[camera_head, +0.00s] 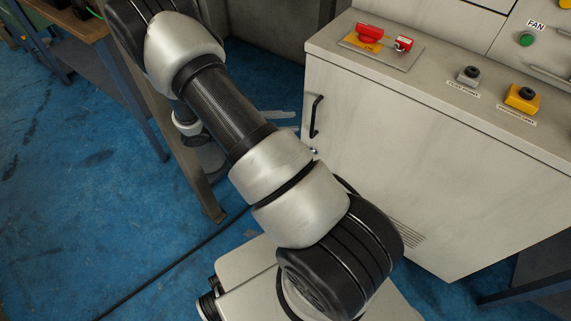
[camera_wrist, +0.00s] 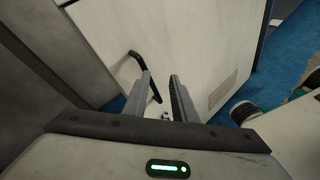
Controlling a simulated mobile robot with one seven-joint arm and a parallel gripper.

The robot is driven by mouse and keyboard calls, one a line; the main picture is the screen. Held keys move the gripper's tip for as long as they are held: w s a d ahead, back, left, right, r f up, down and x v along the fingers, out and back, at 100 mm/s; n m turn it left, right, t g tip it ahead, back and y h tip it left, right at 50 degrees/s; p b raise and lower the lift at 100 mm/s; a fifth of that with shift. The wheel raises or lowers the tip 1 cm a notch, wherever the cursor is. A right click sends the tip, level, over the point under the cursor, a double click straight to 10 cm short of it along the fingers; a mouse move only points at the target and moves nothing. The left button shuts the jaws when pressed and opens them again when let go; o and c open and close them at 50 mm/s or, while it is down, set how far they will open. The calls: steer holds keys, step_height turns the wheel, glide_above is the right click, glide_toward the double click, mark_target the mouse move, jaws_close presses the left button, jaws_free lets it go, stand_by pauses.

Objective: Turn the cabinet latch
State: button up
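The cabinet (camera_head: 400,150) is a pale box with a black bar handle (camera_head: 316,117) on its front, near the left edge. A small shiny latch (camera_head: 314,151) sits just below the handle. In the wrist view the handle (camera_wrist: 145,76) slants down, its lower end showing between my fingers. The latch there (camera_wrist: 165,116) is small and partly hidden by my gripper. My gripper (camera_wrist: 160,74) is open and empty, its fingers pointing at the cabinet front. In the head view two grey fingers (camera_head: 289,121) show past my arm, apart from the handle.
The cabinet top holds a red switch (camera_head: 369,32), a grey button box (camera_head: 468,75) and a yellow button box (camera_head: 522,97). A table with a metal leg (camera_head: 185,160) stands left of the cabinet. A dark cable (camera_head: 175,262) crosses the blue floor.

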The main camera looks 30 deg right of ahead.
step_height(320, 180, down, 27)
steer(key=s+d+n+t+h+b, duration=0.2)
steer(key=n+t+b, duration=0.3)
steer(key=n+t, duration=0.55)
steer(key=w+d+n+g, duration=0.1)
steer(key=w+d, duration=0.2)
steer(key=d, duration=0.4)
steer(key=shift+d, duration=0.2)
steer(key=shift+w+g, duration=0.1)
steer(key=shift+g, duration=0.15)
jaws_close()
